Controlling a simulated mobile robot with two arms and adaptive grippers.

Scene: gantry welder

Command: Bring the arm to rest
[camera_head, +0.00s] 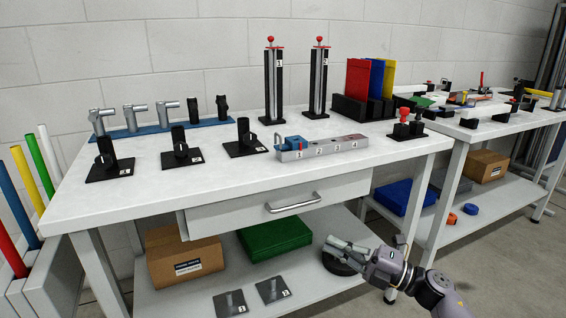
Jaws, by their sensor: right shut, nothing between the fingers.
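My right gripper (340,250) is in the lower right of the head view, on an arm that comes in from the lower right. Its fingers are shut and empty and point left. It is in front of the white workbench (400,152), below the level of the top and in front of the lower shelf. Behind it a dark round object (338,266) is partly hidden. I cannot tell whether the gripper touches anything. My left gripper is not in view.
The bench's closed drawer has a metal handle (293,203). A cardboard box (184,262) and a green case (274,238) lie on the lower shelf.

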